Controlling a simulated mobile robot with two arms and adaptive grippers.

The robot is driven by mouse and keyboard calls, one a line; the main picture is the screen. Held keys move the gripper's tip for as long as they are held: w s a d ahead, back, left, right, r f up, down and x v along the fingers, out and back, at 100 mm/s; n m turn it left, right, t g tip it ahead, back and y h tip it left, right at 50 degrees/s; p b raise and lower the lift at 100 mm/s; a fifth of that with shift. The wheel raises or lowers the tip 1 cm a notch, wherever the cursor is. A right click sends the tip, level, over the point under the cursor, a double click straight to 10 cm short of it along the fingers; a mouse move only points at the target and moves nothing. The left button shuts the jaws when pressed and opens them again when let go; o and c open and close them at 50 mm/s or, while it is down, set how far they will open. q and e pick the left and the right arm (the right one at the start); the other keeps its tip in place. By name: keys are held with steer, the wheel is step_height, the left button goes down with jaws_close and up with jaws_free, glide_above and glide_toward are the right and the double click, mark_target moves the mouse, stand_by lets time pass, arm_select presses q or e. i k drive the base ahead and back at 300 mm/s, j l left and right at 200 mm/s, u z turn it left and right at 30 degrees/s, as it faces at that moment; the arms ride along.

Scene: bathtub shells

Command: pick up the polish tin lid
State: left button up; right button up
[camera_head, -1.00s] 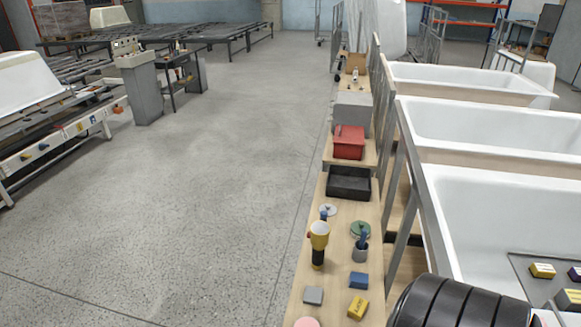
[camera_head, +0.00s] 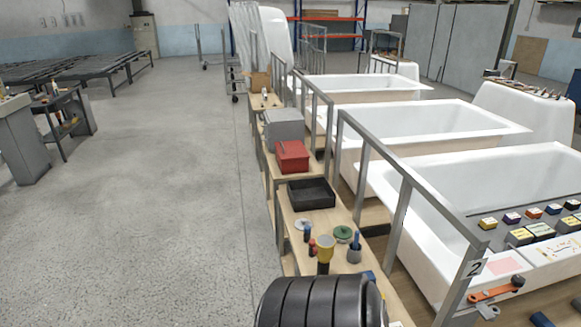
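A small pale round disc (camera_head: 302,224) lies flat on the narrow wooden bench (camera_head: 290,262), left of a green round tin or lid (camera_head: 343,233). I cannot tell for sure which of them is the polish tin lid. A yellow-topped dark tool (camera_head: 325,249) stands upright in front of them, with a small red item (camera_head: 312,247) and a blue one (camera_head: 307,233) beside it. A grey cup (camera_head: 354,255) with a blue-handled thing stands to the right. Neither of my grippers shows in this view.
A black open tray (camera_head: 312,194), a red box (camera_head: 292,157) and a grey box (camera_head: 283,130) stand farther along the bench. White bathtubs (camera_head: 420,122) and metal rails (camera_head: 402,210) line its right side. A panel with coloured blocks (camera_head: 519,236) lies at right.

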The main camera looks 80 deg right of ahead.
mark_target(300, 223)
steer(key=i+z, duration=1.05)
steer(key=i+l+z, duration=0.2)
steer(key=i+z, duration=0.45)
steer(key=z, duration=0.25)
steer(key=i+z, duration=0.35)
steer(key=z, duration=0.15)
steer(key=i+j+z, duration=0.2)
steer(key=i+z, duration=0.25)
steer(key=k, duration=0.1)
